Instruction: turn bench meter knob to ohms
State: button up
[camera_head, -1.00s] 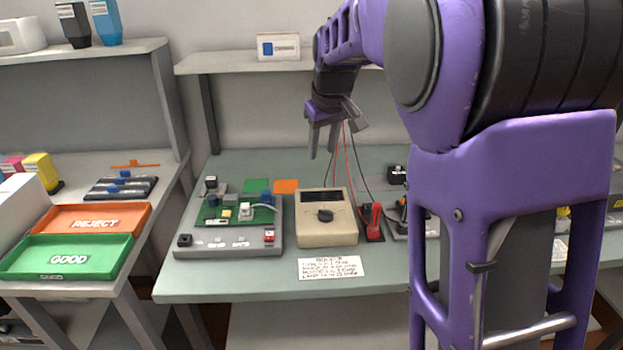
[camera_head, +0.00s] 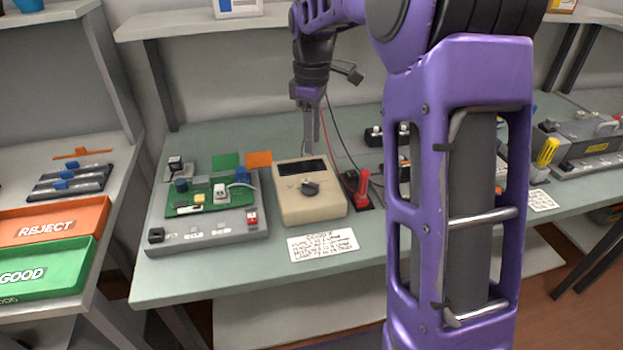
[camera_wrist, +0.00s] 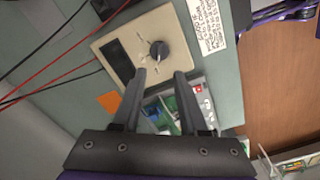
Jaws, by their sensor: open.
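The bench meter (camera_head: 308,207) is a beige box with a dark display (camera_head: 302,168) and a dark round knob (camera_head: 311,188) on its top face. It stands on the green-grey bench. In the wrist view the meter (camera_wrist: 180,32) lies beyond my fingertips, and its knob (camera_wrist: 159,52) shows a pale pointer mark. My gripper (camera_head: 310,148) points down above the back of the meter, apart from the knob. In the wrist view my gripper (camera_wrist: 160,78) has its two fingers spread with nothing between them. The knob's setting labels are too small to read.
A grey test fixture with a green board (camera_head: 215,200) stands left of the meter. A red-handled probe (camera_head: 363,186) stands close on its right, with red and black leads rising behind. A printed card (camera_head: 322,245) lies in front. Orange (camera_head: 70,222) and green trays sit at left.

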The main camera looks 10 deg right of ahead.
aim_at(312, 184)
notch_tip(312, 184, down, 12)
jog(key=shift+r+b, duration=0.25)
jog(key=shift+b, duration=0.55)
grip_shut()
